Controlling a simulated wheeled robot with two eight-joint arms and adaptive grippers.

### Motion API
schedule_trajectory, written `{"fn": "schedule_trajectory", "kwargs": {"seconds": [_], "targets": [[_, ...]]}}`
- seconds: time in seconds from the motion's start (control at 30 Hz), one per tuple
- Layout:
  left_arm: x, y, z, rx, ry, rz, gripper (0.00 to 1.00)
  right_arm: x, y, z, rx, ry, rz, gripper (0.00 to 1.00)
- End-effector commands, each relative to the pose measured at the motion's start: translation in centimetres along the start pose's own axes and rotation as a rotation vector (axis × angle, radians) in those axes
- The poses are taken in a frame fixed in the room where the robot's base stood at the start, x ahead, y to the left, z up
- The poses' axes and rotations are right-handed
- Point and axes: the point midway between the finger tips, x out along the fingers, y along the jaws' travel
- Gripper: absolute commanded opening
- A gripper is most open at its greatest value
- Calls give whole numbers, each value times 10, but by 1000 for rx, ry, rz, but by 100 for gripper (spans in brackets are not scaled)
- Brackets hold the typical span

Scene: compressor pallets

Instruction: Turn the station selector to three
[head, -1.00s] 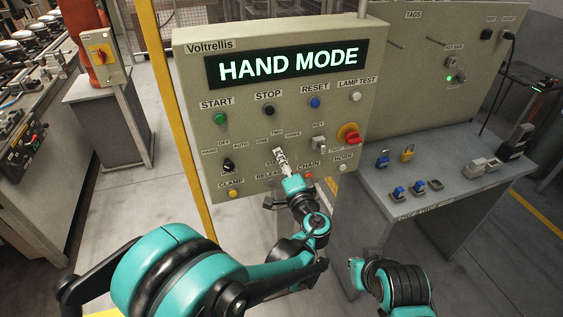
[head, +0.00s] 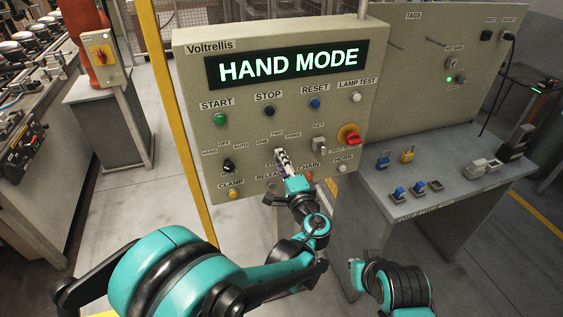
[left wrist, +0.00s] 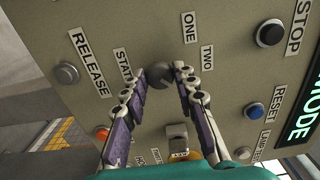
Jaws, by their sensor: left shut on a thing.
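The station selector (left wrist: 158,75) is a small dark knob on the grey panel (head: 290,105), below its labels ONE, TWO and THREE. In the left wrist view it sits between the fingertips of my left gripper (left wrist: 161,72), which is shut on it. ONE and TWO are readable there; THREE is not visible in that view. In the head view my left gripper (head: 282,156) covers the knob, so its pointing direction cannot be told. My right gripper is not in view.
The panel display (head: 288,65) reads HAND MODE. A mode selector (head: 228,166) is left of the gripper. Release, chain and clamp (head: 233,195) buttons sit below.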

Motion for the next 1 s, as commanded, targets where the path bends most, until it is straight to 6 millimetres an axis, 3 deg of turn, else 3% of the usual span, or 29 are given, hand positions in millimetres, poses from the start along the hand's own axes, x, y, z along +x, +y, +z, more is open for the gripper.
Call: {"fn": "schedule_trajectory", "kwargs": {"seconds": [0.03, 0.1, 0.47, 0.8, 1.0], "targets": [[0, 0, 0, 0, 1, 0, 31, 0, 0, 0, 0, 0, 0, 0], [0, 0, 0, 0, 1, 0, 49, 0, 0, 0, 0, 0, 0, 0], [-4, 0, 0, -1, 1, 0, 50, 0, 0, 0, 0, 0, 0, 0], [-58, 0, -1, -1, 4, 0, 50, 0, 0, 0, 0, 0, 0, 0], [-74, 0, -1, 0, 2, 0, 50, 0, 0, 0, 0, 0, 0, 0]]}}
